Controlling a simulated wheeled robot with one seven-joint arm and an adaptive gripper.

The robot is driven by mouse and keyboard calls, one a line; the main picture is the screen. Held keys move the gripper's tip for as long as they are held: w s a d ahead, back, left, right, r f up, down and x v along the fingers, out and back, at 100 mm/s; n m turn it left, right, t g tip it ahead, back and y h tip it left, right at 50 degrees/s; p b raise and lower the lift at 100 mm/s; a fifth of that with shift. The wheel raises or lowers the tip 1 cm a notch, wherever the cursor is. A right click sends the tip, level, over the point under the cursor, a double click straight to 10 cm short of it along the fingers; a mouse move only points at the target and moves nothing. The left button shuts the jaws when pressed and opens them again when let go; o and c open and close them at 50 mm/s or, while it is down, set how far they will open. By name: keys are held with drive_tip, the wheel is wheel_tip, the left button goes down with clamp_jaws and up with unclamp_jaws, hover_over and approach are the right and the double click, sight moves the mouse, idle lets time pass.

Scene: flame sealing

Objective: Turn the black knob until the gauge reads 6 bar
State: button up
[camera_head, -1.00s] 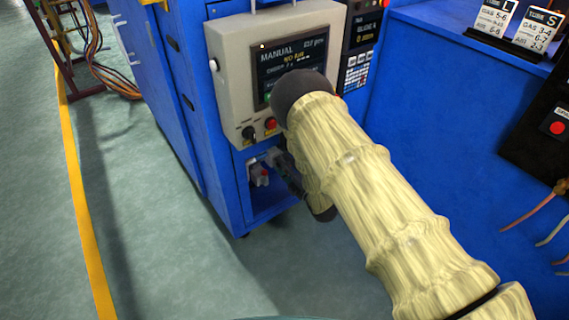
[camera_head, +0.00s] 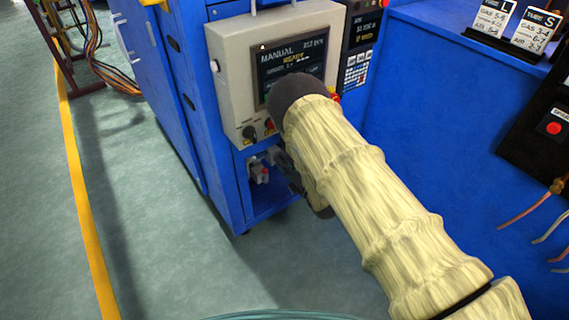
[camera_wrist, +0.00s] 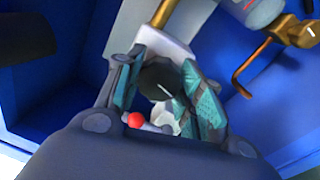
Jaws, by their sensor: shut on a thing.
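The black knob (camera_wrist: 166,83), with a white line on its top, sits between the two teal-padded fingers of my gripper (camera_wrist: 160,76) in the wrist view. My gripper is shut on it. In the head view my gripper (camera_head: 291,174) is partly visible at the open bay under the control panel, and my own arm hides the knob. Pale parts (camera_wrist: 165,118) and a small red ball (camera_wrist: 136,119) show just below the knob.
Brass pipes (camera_wrist: 262,62) and a grey-white fitting (camera_wrist: 262,10) lie close to the right of my gripper. Blue walls enclose the bay. The grey control panel (camera_head: 230,85) with its screen (camera_head: 292,60) stands above.

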drive_tip(key=o, duration=1)
drive_tip(key=shift+o, duration=0.2)
drive_tip(key=r+v, duration=0.1)
drive_tip(key=v, duration=1.1)
drive_tip(key=shift+f, duration=0.45)
